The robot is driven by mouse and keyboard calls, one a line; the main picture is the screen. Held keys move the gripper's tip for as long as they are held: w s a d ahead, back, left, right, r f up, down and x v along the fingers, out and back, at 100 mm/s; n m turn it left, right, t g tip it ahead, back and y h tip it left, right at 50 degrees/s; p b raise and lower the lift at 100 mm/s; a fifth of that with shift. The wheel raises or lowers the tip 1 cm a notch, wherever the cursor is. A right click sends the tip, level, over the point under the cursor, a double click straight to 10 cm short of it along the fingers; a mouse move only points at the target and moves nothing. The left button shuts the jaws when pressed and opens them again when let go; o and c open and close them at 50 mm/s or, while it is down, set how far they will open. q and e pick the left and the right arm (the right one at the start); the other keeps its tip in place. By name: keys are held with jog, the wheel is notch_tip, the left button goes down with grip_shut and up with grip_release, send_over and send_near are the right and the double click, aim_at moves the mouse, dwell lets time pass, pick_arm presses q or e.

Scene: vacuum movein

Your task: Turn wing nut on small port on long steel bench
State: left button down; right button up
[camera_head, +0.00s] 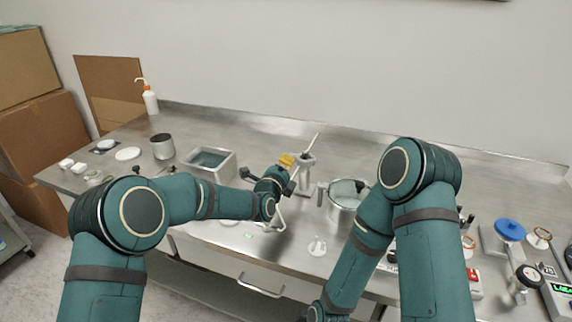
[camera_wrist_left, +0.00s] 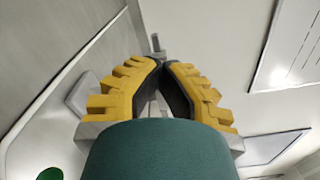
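My left gripper (camera_head: 286,160), with yellow ribbed finger pads, is beside a small upright steel port (camera_head: 304,176) near the middle of the long steel bench (camera_head: 260,124). A thin pale rod slants up from the port's top. In the left wrist view the fingers of the left gripper (camera_wrist_left: 161,64) come close together at the tips, and a small grey metal piece (camera_wrist_left: 156,44) shows just beyond them. I cannot make out the wing nut or tell whether the fingers hold anything. My right arm reaches down in front of the bench; its gripper is out of view.
A square steel basin (camera_head: 212,165) and a steel cup (camera_head: 163,147) stand left of the port. A steel pot (camera_head: 347,190) stands close on its right. A small white piece (camera_head: 317,246) lies near the front edge. A blue-topped item (camera_head: 510,229) and instruments fill the right end.

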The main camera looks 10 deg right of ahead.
dwell(0.4)
pick_arm(q)
jog(key=shift+n, duration=3.4)
jog(key=c, duration=1.2)
grip_release()
jog(key=v, duration=1.2)
